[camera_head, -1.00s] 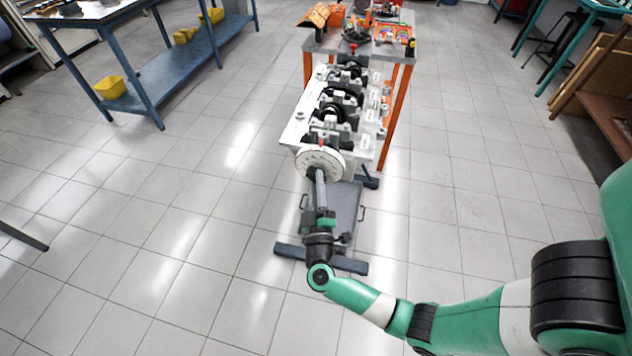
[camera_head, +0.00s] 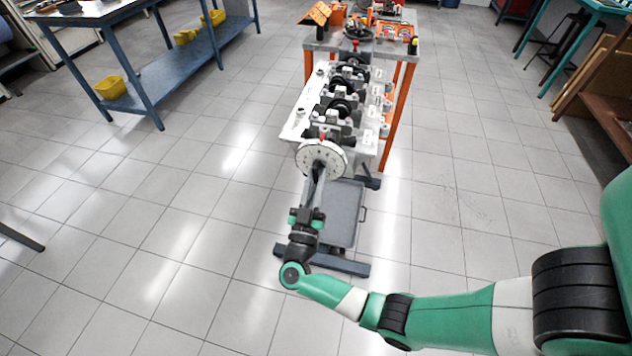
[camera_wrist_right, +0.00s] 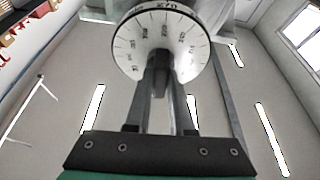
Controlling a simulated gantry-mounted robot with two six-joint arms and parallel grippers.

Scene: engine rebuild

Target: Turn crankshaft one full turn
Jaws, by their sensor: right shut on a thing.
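The engine block (camera_head: 299,122) stands with its open side up and the dark crankshaft (camera_head: 341,107) lying along it. A round white degree wheel (camera_head: 334,154) with dark markings is at the crankshaft's near end. It fills the upper middle of the right wrist view (camera_wrist_right: 128,45). A small red mark (camera_head: 322,137) shows at the wheel's top edge. My right gripper (camera_head: 318,173) reaches the wheel from the front. Its two fingers close in at the wheel's centre in the right wrist view (camera_wrist_right: 160,62), shut on the crankshaft end, mostly hidden there. My left gripper is not in view.
The engine stand's grey tray (camera_head: 345,205) and dark foot (camera_head: 340,265) lie below the wheel. An orange-legged table (camera_head: 396,50) with parts stands behind the engine. A blue bench (camera_head: 165,75) with yellow bins is at the left. The floor on both sides is clear.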

